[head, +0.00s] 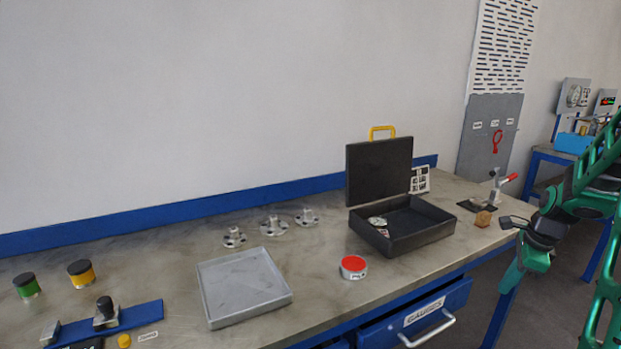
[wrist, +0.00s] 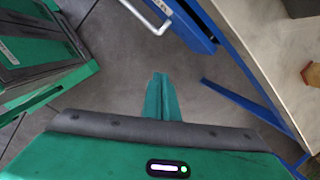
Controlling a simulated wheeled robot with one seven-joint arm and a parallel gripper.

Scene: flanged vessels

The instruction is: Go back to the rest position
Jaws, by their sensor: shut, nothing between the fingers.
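My gripper shows in the wrist view (wrist: 161,82) with its two green fingers together and nothing between them. Below the fingers in that view is the grey floor, beside the workbench. In the head view my green arm is at the right, and the gripper end (head: 522,262) hangs just off the bench's right end, clear of the things on it. The fingertips are small and partly hidden there.
The gauges drawer (head: 425,318) stands partly open. A red-handled clamp (head: 497,190) stands near the right end.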

